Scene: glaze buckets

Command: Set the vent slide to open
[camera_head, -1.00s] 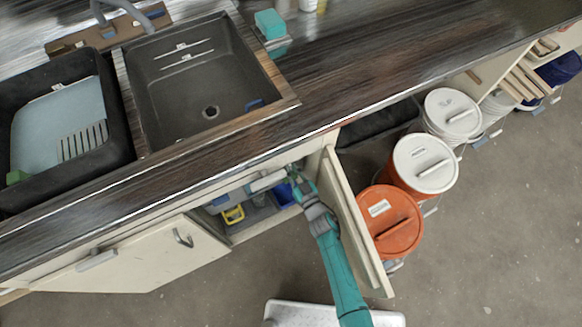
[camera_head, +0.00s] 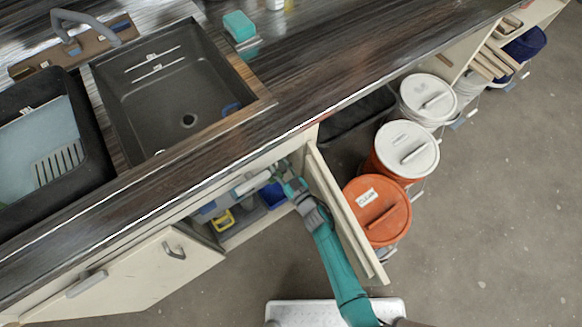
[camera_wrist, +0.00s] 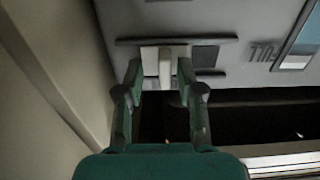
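The vent slide (camera_wrist: 165,67) shows in the wrist view as a pale raised tab in a dark-edged track on a grey panel (camera_wrist: 220,15). A dark window (camera_wrist: 205,55) lies right of the tab, inside the track. My gripper (camera_wrist: 159,70) is open, with one green finger on each side of the tab and a gap visible to the left one; contact is not clear. In the head view my gripper (camera_head: 283,172) reaches into the open cupboard under the counter. The slide is not discernible there.
An open cupboard door (camera_head: 345,215) stands close right of my arm, with an orange-lidded bucket (camera_head: 377,212) beyond it. The cupboard holds a yellow item (camera_head: 223,221) and a blue bin (camera_head: 272,195). Another door (camera_head: 140,275) is at left.

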